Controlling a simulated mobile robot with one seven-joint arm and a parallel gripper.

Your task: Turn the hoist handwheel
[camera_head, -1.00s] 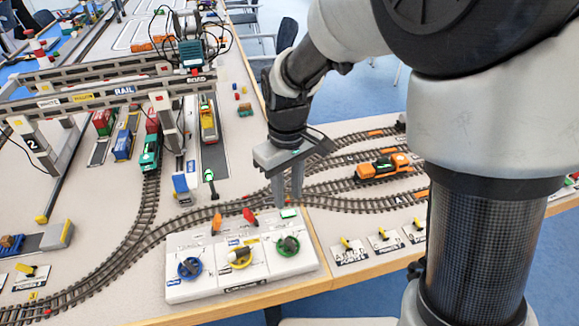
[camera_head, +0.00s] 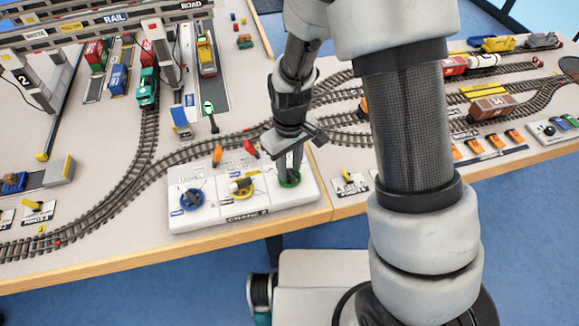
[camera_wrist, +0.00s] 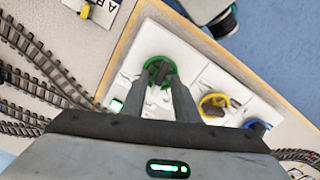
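The white crane control panel (camera_head: 225,215) has three handwheels in a row: blue (camera_head: 192,199), yellow (camera_head: 242,187) and green (camera_head: 289,180). I cannot read which label says hoist. My gripper (camera_head: 290,174) points down at the green handwheel at the panel's right end. In the wrist view, the green handwheel (camera_wrist: 151,63) has a dark grip at its middle, and my fingertips (camera_wrist: 162,80) reach down on both sides of it. Whether they press on it cannot be told. The yellow wheel (camera_wrist: 208,98) and blue wheel (camera_wrist: 258,125) lie to the right.
A gantry crane (camera_head: 100,35) stands at the back left. The table's front edge (camera_head: 150,260) runs just before the panel.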

